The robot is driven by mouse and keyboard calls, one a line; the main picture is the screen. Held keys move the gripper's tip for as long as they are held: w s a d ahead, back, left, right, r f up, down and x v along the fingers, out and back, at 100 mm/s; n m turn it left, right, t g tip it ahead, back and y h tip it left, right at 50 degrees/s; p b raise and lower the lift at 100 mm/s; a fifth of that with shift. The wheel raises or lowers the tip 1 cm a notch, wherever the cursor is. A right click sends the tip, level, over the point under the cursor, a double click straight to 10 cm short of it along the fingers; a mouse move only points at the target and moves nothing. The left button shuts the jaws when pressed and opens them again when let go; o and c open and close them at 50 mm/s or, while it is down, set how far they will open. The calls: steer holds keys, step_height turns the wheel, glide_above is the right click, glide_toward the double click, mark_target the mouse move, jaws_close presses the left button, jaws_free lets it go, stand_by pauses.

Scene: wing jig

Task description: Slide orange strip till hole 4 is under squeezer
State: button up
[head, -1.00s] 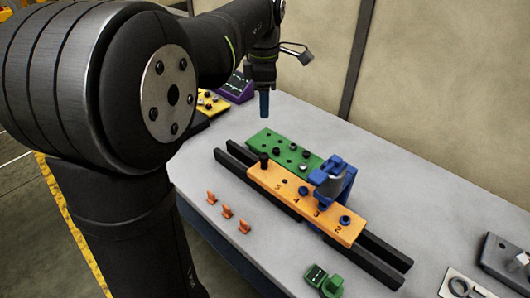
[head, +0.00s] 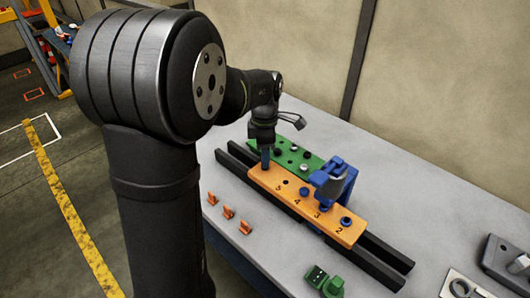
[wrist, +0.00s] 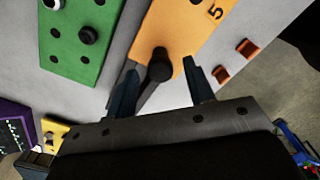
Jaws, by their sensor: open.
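The orange strip (head: 300,206) lies on two dark rails, with printed numbers 5, 4, 3 and 2 along it. The blue squeezer (head: 333,184) stands over the strip, close to the number 3; the exact hole below it is hard to make out. A black knob stands up from the strip's far left end and shows in the wrist view (wrist: 160,66). My gripper (head: 265,160) is pointing down at that end of the strip. In the wrist view its two fingers (wrist: 160,85) are open, one on each side of the knob, with gaps visible.
A green plate (head: 292,155) with holes and pegs lies behind the strip. Several orange clips (head: 229,212) lie in front on the table. A small green device (head: 324,281) is at the front edge. Dark rail (head: 385,262) is bare beyond the strip's right end.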

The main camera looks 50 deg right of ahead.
steer(key=shift+f, duration=0.3)
jaws_close()
glide_above(282, 180)
steer(key=shift+d, duration=0.1)
steer(key=shift+w, duration=0.1)
steer(key=shift+r, duration=0.1)
jaws_free()
